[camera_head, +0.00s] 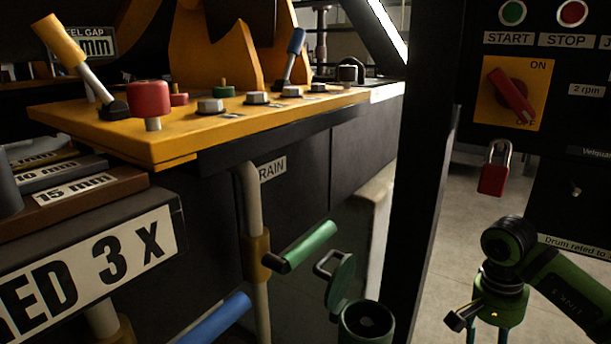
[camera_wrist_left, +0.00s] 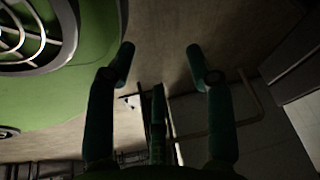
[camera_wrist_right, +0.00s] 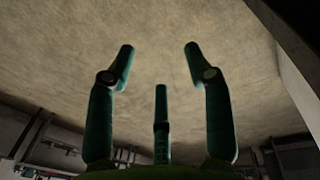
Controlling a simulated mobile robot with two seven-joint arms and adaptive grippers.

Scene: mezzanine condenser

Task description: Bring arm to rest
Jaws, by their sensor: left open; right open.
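My right arm (camera_head: 510,265), dark green, shows at the lower right of the head view, bent, with its hand pointing down and its fingertips cut off by the picture's edge. In the right wrist view my right gripper (camera_wrist_right: 160,60) has its fingers spread, with nothing between them and a plain beige surface beyond. My left arm is not clear in the head view. In the left wrist view my left gripper (camera_wrist_left: 159,62) is also spread and empty. A green body with a round grille (camera_wrist_left: 25,35) lies to the left of its fingers.
A yellow console (camera_head: 200,125) with levers and knobs is at left. A dark post (camera_head: 415,190) stands left of my right arm. A control panel with a red switch (camera_head: 512,95) and hanging red padlock (camera_head: 494,172) is above it. A green-handled lever (camera_head: 308,246) sticks out low in the middle.

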